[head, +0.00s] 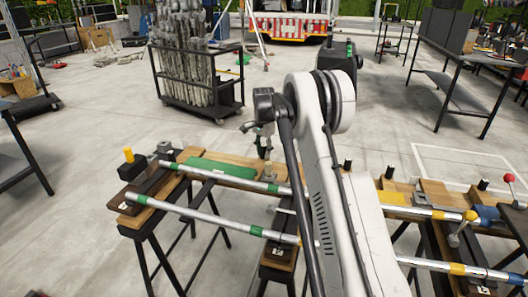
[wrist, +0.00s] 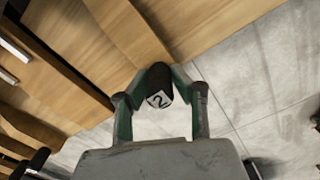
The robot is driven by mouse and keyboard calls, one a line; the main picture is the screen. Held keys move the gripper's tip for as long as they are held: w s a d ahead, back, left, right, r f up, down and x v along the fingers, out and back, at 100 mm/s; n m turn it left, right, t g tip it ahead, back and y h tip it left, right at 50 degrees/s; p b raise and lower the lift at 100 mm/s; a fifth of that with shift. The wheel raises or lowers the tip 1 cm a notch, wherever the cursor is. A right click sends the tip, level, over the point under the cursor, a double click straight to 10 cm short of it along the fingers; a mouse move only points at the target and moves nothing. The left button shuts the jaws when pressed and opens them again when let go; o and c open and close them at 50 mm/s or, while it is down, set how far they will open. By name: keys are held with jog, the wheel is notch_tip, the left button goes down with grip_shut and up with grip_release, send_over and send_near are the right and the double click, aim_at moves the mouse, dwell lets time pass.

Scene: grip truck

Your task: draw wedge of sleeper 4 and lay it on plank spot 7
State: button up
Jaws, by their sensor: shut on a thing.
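My gripper (wrist: 160,98) is shut on a dark piece (wrist: 157,78) with a white end face that appears to read "2"; I cannot tell for certain that it is a wedge. In the wrist view this piece sits between the two green-sided fingers, near a wooden edge. In the head view my gripper (head: 263,142) hangs at the middle, above the far side of the bench. Wooden plank (head: 240,160) runs along the bench's far side. Dark sleepers with white tags, one at the left (head: 137,195), lie across it; I cannot read their numbers. Spot 7 cannot be identified.
Steel pipes (head: 225,221) with green and yellow bands lie along the bench. A loaded cart (head: 200,100) stands behind. The floor between is clear.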

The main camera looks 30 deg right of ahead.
jog(key=o, duration=1.1)
jog(key=shift+c, duration=0.2)
jog(key=shift+r, duration=0.1)
